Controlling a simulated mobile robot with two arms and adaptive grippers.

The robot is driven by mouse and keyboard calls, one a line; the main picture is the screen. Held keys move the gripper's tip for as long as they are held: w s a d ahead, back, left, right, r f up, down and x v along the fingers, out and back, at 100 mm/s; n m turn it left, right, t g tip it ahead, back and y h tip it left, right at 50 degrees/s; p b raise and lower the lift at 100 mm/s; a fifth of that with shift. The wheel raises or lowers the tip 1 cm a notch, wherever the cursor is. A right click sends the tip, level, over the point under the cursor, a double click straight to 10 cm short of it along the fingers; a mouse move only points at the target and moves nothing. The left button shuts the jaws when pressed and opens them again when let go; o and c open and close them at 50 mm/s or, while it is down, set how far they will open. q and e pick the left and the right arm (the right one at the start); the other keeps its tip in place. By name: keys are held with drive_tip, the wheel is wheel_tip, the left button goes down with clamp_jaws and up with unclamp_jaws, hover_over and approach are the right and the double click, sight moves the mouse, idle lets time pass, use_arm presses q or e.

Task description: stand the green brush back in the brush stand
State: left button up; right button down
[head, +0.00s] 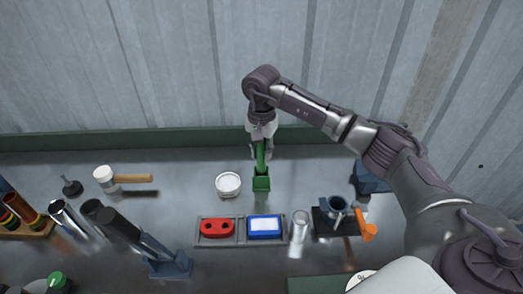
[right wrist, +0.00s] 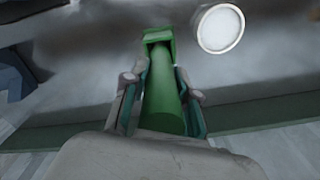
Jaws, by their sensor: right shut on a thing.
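My right gripper (head: 261,152) is shut on the green brush (head: 261,158) near the back of the bench. The brush hangs below the gripper, with a wider, square green end (head: 261,183) at its bottom. I cannot tell whether that end is part of the brush or a separate holder, nor whether it touches the bench. The right wrist view shows the green shaft (right wrist: 162,100) between the two fingers, with the square end (right wrist: 158,38) beyond. I cannot surely identify the brush stand. My left gripper is not in view.
A white round tin (head: 228,184) stands left of the brush. A grey tray (head: 240,236) holds a red block and a blue-white block. A mallet (head: 122,178) lies left. A dark holder with a cup (head: 336,210) and an orange item stand right.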

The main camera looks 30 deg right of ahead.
drive_tip(key=shift+f+b, duration=0.45)
drive_tip(key=shift+f, duration=0.25)
drive_tip(key=shift+f, duration=0.2)
drive_tip(key=c, duration=0.8)
unclamp_jaws()
wheel_tip(320, 180, up, 12)
drive_tip(key=shift+f, duration=0.15)
